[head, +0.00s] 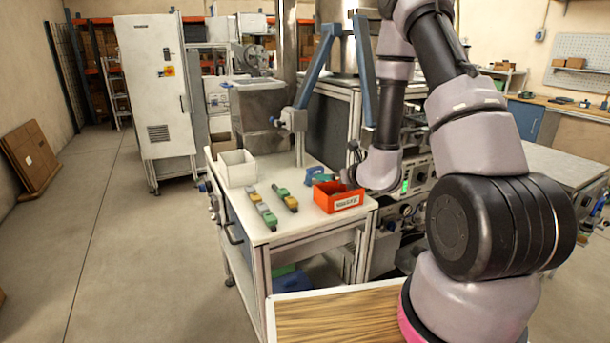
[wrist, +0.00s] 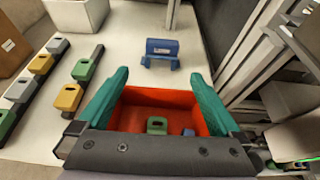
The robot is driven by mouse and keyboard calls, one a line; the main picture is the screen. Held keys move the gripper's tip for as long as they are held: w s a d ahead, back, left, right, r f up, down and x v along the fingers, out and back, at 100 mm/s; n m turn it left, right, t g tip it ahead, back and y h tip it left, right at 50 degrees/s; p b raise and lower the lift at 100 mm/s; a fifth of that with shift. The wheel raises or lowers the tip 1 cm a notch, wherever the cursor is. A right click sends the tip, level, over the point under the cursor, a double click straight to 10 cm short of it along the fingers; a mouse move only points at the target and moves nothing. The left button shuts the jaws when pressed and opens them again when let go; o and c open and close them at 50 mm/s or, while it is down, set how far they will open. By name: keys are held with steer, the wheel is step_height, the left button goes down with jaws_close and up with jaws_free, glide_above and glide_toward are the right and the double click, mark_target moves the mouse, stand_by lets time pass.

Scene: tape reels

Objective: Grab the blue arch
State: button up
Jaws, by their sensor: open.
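The blue arch (wrist: 162,48) stands on the white bench top in the wrist view, just beyond the red bin, with a pale label on it and two short feet. In the head view it is a small blue shape (head: 314,174) behind the red bin. My gripper (wrist: 158,76) is open and empty, its two teal fingers pointing toward the arch, with the arch ahead of and between the fingertips, apart from them. In the head view my wrist is over the right side of the bench, and the fingers are hard to make out.
The red bin (wrist: 158,97) lies under my gripper with a green block (wrist: 157,126) and a small blue piece inside. Two rails with coloured blocks (head: 265,215) lie to the left. A white bin (head: 237,168) stands at the back left. Metal frame posts (wrist: 245,55) rise on the right.

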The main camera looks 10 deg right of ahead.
glide_toward(317, 172)
steer(key=x, duration=0.3)
steer(key=shift+a+f, duration=0.15)
steer(key=shift+f, duration=0.15)
steer(key=shift+x, duration=2.8)
steer(key=shift+r, duration=0.1)
steer(key=c, duration=1.2)
steer(key=shift+r, duration=0.15)
steer(key=shift+c, duration=0.2)
